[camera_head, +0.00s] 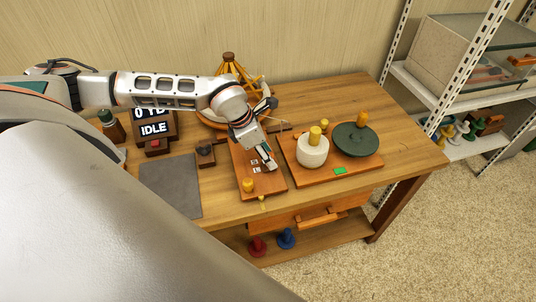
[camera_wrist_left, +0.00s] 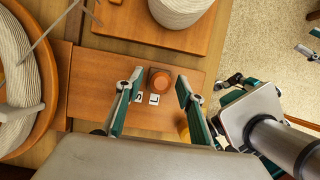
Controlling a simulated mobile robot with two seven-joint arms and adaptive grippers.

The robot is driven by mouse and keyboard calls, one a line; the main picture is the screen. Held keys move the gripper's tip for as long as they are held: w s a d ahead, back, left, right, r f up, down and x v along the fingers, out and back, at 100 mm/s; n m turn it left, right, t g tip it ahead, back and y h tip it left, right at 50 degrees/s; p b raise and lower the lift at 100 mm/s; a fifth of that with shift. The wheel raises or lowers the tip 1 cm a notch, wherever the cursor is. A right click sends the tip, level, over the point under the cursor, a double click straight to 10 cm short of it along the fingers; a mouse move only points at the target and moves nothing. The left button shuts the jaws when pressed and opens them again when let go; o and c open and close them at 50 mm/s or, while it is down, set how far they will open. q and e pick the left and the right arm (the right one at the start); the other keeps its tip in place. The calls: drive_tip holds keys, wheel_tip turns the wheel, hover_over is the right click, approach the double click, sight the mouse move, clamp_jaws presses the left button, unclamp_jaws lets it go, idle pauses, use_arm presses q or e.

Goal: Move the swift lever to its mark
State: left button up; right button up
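A reddish-brown board (camera_head: 270,185) lies on the table and also fills the middle of the left wrist view (camera_wrist_left: 90,95). It carries two small white labels, which look like S (camera_wrist_left: 138,97) and L (camera_wrist_left: 154,99). An orange-brown knob (camera_wrist_left: 158,80), apparently the lever's handle, stands beside the labels. My left gripper (camera_head: 268,164) is over the board, its open fingers on either side of the knob, with gaps on both sides (camera_wrist_left: 158,100). In the head view the gripper hides the knob. My right gripper seems partly visible at the right of the wrist view; its finger state is unclear.
A yellow knob (camera_head: 248,185) stands at the board's near end. The wooden yarn swift (camera_head: 231,75) is behind my left arm. A second board (camera_head: 308,178) at right holds a white yarn cone (camera_head: 312,152) and a dark green disc (camera_head: 357,141). A grey mat (camera_head: 170,185) lies left.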

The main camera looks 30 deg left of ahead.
use_arm(q)
drive_tip(key=shift+d+f, duration=0.1)
drive_tip(key=shift+f, duration=0.15)
clamp_jaws()
drive_tip(key=w+a, duration=0.2)
drive_tip(key=a, duration=0.1)
drive_tip(key=w+a+b, duration=0.1)
drive_tip(key=w+a, duration=0.2)
drive_tip(key=shift+w, duration=0.15)
drive_tip(key=shift+w+a+r, duration=0.1)
drive_tip(key=shift+w+a, duration=0.1)
drive_tip(key=shift+a, duration=0.1)
unclamp_jaws()
drive_tip(key=shift+w, duration=0.1)
